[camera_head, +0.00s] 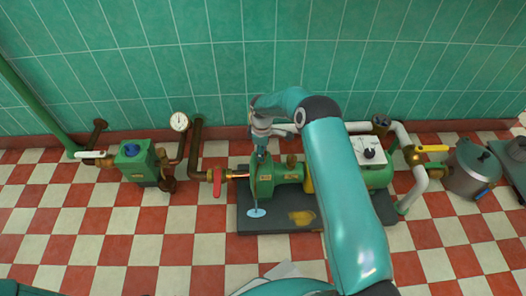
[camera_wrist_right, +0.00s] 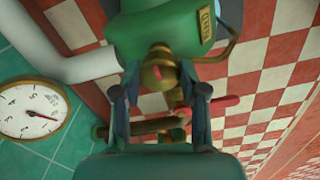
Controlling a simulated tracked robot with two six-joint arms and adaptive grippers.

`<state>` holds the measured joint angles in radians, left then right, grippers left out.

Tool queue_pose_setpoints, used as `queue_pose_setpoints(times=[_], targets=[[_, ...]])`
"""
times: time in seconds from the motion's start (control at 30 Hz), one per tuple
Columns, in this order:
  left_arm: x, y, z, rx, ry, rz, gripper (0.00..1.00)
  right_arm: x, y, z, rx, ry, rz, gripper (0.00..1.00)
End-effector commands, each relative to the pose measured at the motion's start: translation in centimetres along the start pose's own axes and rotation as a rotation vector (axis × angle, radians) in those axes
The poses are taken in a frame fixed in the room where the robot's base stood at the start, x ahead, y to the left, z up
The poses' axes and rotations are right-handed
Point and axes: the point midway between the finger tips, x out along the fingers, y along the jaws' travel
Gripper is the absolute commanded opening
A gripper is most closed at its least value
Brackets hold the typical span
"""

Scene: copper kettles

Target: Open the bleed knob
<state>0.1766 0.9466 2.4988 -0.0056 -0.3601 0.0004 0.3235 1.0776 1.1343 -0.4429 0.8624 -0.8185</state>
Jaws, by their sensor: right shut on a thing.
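A small brass knob (camera_wrist_right: 158,72), which looks like the bleed knob, sits on a green pump housing (camera_wrist_right: 165,30) with a brass label in the wrist view. My right gripper (camera_wrist_right: 160,90) has one finger on each side of the brass knob and is shut on it. In the head view, my right gripper (camera_head: 262,145) reaches down onto the green pump (camera_head: 264,182), and it hides the knob there. My left gripper is not in view.
The pump stands on a dark base plate (camera_head: 270,222). To its left are a red lever (camera_head: 217,186), a pressure gauge (camera_head: 179,122) and a green box with a blue knob (camera_head: 132,150). To its right are a white dial panel (camera_head: 367,151), a yellow lever (camera_head: 432,149) and a metal pot (camera_head: 472,172).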

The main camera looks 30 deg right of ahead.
Motion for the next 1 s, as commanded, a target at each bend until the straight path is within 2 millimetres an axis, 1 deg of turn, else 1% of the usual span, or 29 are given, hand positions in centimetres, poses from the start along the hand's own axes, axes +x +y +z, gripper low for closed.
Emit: queue_pose_setpoints(times=[0.07, 0.1, 0.17, 0.2, 0.23, 0.53, 0.67, 0.77, 1.0], targets=[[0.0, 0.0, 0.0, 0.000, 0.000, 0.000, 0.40, 0.2, -0.3, 0.2, -0.003, -0.007, -0.009, 0.07], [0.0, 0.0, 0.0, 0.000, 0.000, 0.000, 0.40, 0.2, -0.3, 0.1, -0.003, -0.007, -0.009, 0.49], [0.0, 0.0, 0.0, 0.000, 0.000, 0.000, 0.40, 0.2, -0.3, 0.1, -0.002, -0.006, -0.009, 0.59], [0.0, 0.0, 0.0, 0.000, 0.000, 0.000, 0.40, 0.2, -0.2, 0.1, -0.002, -0.005, -0.008, 0.65], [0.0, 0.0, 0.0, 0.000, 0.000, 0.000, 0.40, 0.1, -0.2, 0.1, -0.002, -0.005, -0.007, 0.67], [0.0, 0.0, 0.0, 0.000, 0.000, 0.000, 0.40, 0.0, -0.1, 0.0, -0.001, -0.002, -0.003, 0.67], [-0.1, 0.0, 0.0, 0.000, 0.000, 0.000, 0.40, -0.8, -0.1, -0.1, -0.001, -0.001, -0.002, 0.67], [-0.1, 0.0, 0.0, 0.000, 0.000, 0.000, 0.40, -2.1, -0.1, -0.1, -0.001, 0.000, -0.001, 0.67], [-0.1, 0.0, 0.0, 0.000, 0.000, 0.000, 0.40, -6.8, -0.1, 0.0, -0.001, 0.000, -0.001, 0.67]])
